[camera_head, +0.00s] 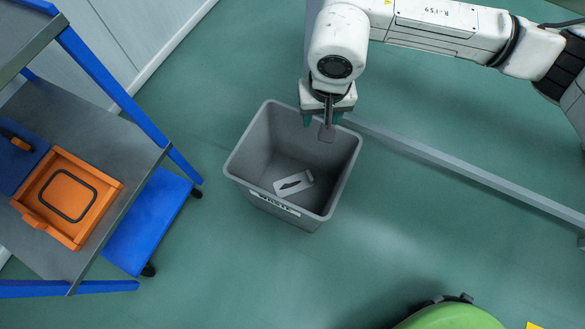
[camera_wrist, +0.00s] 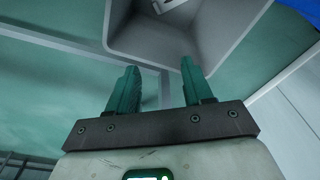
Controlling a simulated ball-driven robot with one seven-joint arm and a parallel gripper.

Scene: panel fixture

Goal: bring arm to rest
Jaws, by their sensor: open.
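My gripper (camera_head: 322,121) hangs at the end of my white arm, over the back edge of a grey waste bin (camera_head: 240,152). In the wrist view its two green fingers (camera_wrist: 155,88) stand apart with nothing between them. The bin also shows at the top of the wrist view (camera_wrist: 222,62). A small pale flat piece with a dark cut-out (camera_head: 293,183) lies inside the bin, and part of it shows at the top edge of the wrist view (camera_wrist: 166,5).
A blue-framed cart (camera_head: 110,135) stands at the left with an orange tray (camera_head: 99,184) on its shelf. A grey rail (camera_head: 450,160) runs along the floor behind the bin. A green rounded object (camera_head: 450,317) is at the bottom.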

